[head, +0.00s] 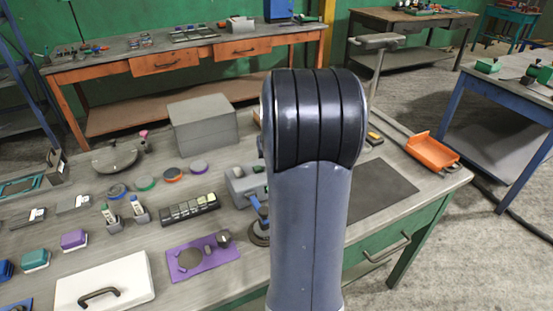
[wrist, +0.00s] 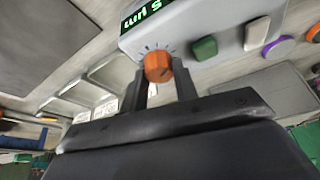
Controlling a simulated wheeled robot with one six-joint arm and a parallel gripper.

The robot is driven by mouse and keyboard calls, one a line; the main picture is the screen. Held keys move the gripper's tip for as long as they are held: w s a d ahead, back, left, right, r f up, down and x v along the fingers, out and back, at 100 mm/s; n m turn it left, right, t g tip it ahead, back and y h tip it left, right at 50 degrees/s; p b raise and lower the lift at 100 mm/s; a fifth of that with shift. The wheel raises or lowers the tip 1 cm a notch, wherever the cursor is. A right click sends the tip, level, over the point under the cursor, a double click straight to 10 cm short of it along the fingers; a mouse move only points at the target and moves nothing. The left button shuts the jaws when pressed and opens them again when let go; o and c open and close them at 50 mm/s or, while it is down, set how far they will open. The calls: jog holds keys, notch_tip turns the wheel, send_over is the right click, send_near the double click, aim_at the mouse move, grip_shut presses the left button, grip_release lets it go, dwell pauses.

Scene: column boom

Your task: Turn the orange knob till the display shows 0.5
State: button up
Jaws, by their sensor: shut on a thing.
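The orange knob (wrist: 158,67) sits on the front of a light grey device (wrist: 205,30) in the wrist view, with tick marks around it. My gripper (wrist: 161,78) has one finger on each side of the knob and is shut on it. A dark display with green characters (wrist: 144,12) is at the top edge, turned and partly cut off; a 5 seems to show, but I cannot read the whole value. In the head view my arm hides the gripper and the knob.
The workbench (head: 180,225) holds a grey box (head: 204,124), several coloured discs, a purple plate (head: 201,259) and a white panel with a black handle (head: 104,282). An orange tray (head: 432,151) lies at the right edge. A dark mat (head: 377,188) is bare.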

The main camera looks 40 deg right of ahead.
jog(key=o, duration=1)
jog(key=v, duration=1)
jog(key=shift+s+r, duration=0.1)
jog(key=shift+r, duration=0.3)
jog(key=x, duration=1.1)
jog(key=shift+a+f, duration=0.1)
